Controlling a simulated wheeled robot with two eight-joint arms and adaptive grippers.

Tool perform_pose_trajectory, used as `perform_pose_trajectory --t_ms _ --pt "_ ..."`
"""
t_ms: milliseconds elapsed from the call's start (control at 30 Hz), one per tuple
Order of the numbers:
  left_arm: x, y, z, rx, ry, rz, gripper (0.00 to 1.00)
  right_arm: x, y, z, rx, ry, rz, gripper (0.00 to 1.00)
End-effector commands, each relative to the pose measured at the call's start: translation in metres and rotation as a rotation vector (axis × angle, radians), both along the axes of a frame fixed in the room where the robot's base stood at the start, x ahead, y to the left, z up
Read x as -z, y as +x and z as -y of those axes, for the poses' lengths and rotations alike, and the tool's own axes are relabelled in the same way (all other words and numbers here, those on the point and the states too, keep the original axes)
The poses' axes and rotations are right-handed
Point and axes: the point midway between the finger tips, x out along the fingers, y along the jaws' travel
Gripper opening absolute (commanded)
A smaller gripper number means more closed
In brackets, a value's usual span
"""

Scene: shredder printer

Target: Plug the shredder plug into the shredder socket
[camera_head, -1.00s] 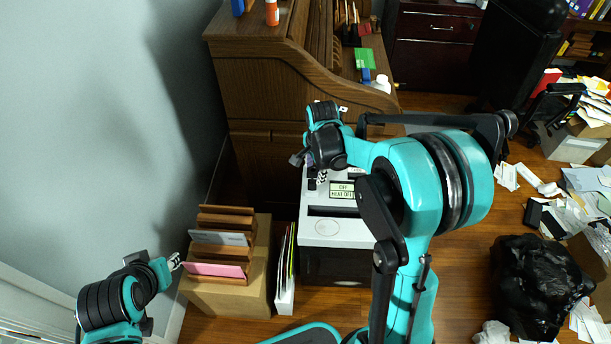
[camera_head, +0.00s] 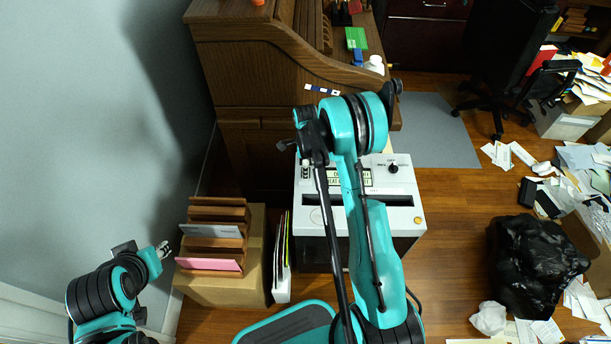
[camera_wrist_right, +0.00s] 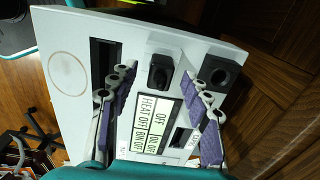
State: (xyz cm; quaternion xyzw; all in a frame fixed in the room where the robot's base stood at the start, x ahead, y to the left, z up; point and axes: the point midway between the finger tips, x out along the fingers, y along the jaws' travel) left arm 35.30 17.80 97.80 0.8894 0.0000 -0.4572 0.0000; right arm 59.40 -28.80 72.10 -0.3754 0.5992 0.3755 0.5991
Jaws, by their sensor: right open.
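The white shredder (camera_head: 405,215) stands below the desk, with a long dark slot in its top. In the right wrist view its top fills the middle, with an upright black piece (camera_wrist_right: 160,72) and a black square block with a round opening (camera_wrist_right: 219,73). These may be the plug and the socket; I cannot tell which is which.
A wooden desk (camera_head: 250,65) stands behind the shredder. A rack with folders (camera_head: 212,232) sits on a cardboard box to the left. A black bag (camera_head: 535,260) and scattered papers lie on the right. Floor between shredder and bag is clear.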

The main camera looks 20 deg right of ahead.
Motion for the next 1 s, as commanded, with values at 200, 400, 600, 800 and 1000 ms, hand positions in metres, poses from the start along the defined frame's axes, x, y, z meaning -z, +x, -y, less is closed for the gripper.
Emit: perform_pose_trajectory --t_ms 200,400,600,800,1000 --pt "0.01 0.0 0.0 0.0 0.0 0.0 0.32 0.022 0.0 0.0 -0.001 0.0 0.0 0.48" --pt "0.009 0.0 0.0 0.0 0.0 0.0 0.32 0.021 0.0 0.0 -0.001 0.0 0.0 0.35" --pt "0.009 0.0 0.0 0.0 0.0 0.0 0.32 0.021 0.0 0.0 -0.001 0.0 0.001 0.0" --pt "0.009 0.0 0.0 0.0 0.0 0.0 0.32 0.021 0.0 0.0 -0.001 0.0 0.001 0.0" --pt "0.005 0.0 0.0 0.0 0.0 0.0 0.32 0.013 0.0 0.0 -0.001 0.0 0.001 0.0"
